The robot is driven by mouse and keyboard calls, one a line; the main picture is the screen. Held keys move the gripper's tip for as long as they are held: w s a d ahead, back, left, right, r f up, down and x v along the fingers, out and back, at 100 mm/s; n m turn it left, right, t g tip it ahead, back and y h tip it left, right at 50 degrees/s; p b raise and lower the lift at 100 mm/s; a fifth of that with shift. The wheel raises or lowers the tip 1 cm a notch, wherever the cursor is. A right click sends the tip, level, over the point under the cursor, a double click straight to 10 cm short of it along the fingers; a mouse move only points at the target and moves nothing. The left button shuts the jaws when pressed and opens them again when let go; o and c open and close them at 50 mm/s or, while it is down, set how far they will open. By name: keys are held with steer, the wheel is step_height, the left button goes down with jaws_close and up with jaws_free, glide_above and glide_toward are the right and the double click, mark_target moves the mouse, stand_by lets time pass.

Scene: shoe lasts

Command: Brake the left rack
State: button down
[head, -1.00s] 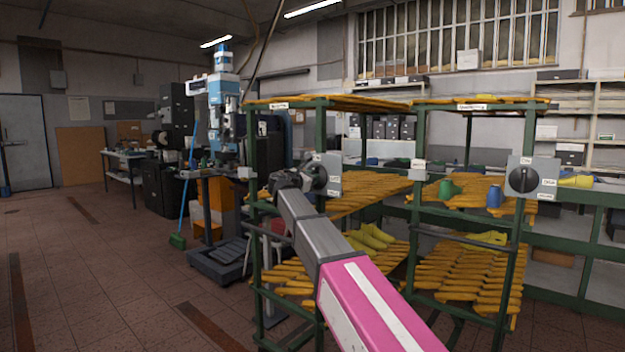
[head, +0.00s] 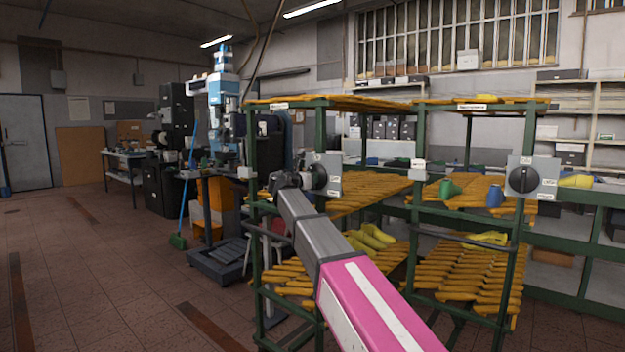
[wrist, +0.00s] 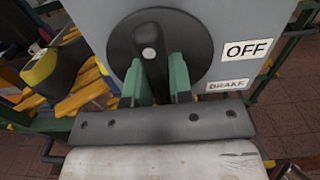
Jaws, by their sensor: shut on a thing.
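The left rack (head: 321,130) is a green metal frame with orange shoe lasts on its shelves. A grey switch box (head: 333,174) with a round black dial sits on its front post. In the wrist view the dial's black knob (wrist: 152,62) stands upright between my green fingertips. My gripper (wrist: 162,80) is shut on this knob; it also shows in the head view (head: 312,180), partly hiding the dial. An OFF label (wrist: 248,49) is right of the dial, and a BRAKE label (wrist: 228,86) is at its lower right.
The right rack (head: 419,140) has a similar grey switch box (head: 533,177). Yellow lasts (head: 372,237) lie on the left rack's lower shelf. A blue drilling machine (head: 222,110) stands behind and left of the left rack. The tiled floor (head: 90,270) at left is clear.

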steer(key=c, duration=1)
jaws_free()
steer(key=v, duration=1.1)
steer(key=s+d+f+m+g+y, duration=0.1)
steer(key=s+d+f+m+g, duration=0.2)
steer(key=d+f, duration=0.6)
steer(key=s+d+f+m+g+y, duration=0.15)
steer(key=d+f+m, duration=0.3)
steer(key=f, duration=0.85)
steer(key=s+d+f+m+g+y, duration=0.1)
steer(key=d+f+m+g+y, duration=0.1)
steer(key=d+f+m+g, duration=0.65)
steer(key=s+d+f+m+y, duration=0.2)
steer(key=s+f+m, duration=0.2)
steer(key=s+f, duration=0.2)
steer(key=s+d+f+m+y, duration=0.2)
steer(key=s+d+f+m, duration=0.1)
steer(key=s+f, duration=0.4)
steer(key=s+d+f+m+g+y, duration=0.1)
steer(key=s+f+m, duration=0.4)
steer(key=f, duration=0.5)
steer(key=shift+s+d+f+m+y, duration=0.2)
steer(key=shift+s+d+y, duration=0.2)
steer(key=shift+s, duration=0.25)
steer(key=shift+s+d+f+m+y, duration=0.15)
steer(key=shift+s+d+y, duration=0.25)
steer(key=shift+s, duration=0.2)
